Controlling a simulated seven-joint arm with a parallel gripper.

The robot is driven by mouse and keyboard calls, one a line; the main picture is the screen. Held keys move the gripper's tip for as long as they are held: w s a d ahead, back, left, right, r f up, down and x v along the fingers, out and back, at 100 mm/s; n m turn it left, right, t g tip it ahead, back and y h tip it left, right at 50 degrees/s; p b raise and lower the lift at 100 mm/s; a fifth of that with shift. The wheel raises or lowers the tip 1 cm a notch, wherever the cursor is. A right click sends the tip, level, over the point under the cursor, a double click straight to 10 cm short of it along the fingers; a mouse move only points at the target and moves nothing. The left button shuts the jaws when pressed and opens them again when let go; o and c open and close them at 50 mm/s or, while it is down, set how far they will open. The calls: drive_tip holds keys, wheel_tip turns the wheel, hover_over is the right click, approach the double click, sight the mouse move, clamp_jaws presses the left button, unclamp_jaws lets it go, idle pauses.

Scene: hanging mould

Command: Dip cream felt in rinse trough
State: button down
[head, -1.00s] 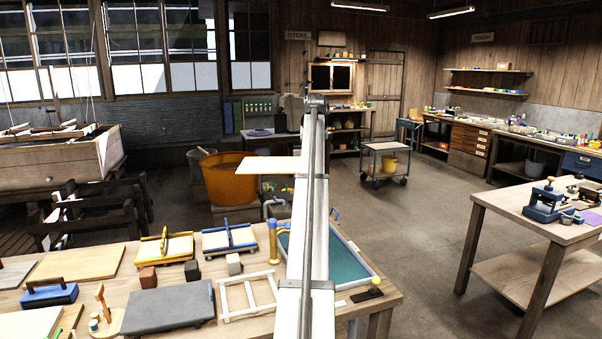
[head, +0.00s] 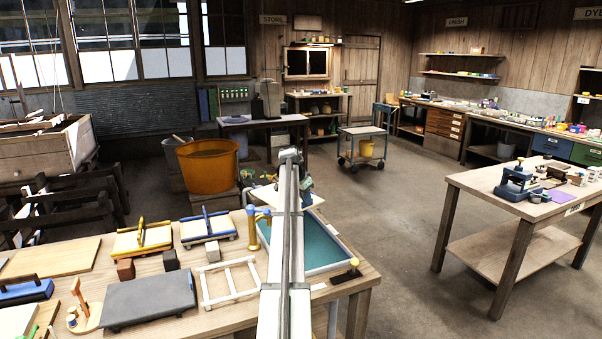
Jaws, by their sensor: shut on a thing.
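The cream felt (head: 264,195) is a flat pale sheet, seen at the far side of the near workbench, partly behind my arm. My gripper (head: 305,187) is a dark shape beside the arm's far end, mostly hidden by it. It is shut on the felt. The rinse trough (head: 322,247) is a pale-rimmed tray with teal liquid on the bench's right part, its left side covered by my arm. The felt appears at or above the trough's far end. I cannot tell whether it touches the liquid.
On the workbench left of the trough are a white frame (head: 229,283), a grey slab (head: 150,300) and blue (head: 206,228) and yellow (head: 142,240) handled boards. An orange tub (head: 208,168) stands behind.

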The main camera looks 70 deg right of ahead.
drive_tip(key=shift+s+a+f+m+g+y, duration=0.15)
drive_tip(key=shift+s+a+f+m, duration=0.35)
drive_tip(key=shift+f, duration=3.2)
drive_tip(key=shift+s+a+f+m+g+y, duration=0.2)
drive_tip(key=shift+f+m, duration=0.5)
drive_tip(key=shift+f, duration=3.05)
drive_tip(key=shift+s+a+f+m+g+y, duration=0.15)
drive_tip(key=shift+s+f+m, duration=0.4)
drive_tip(key=shift+f, duration=3.15)
drive_tip(key=shift+w, duration=0.1)
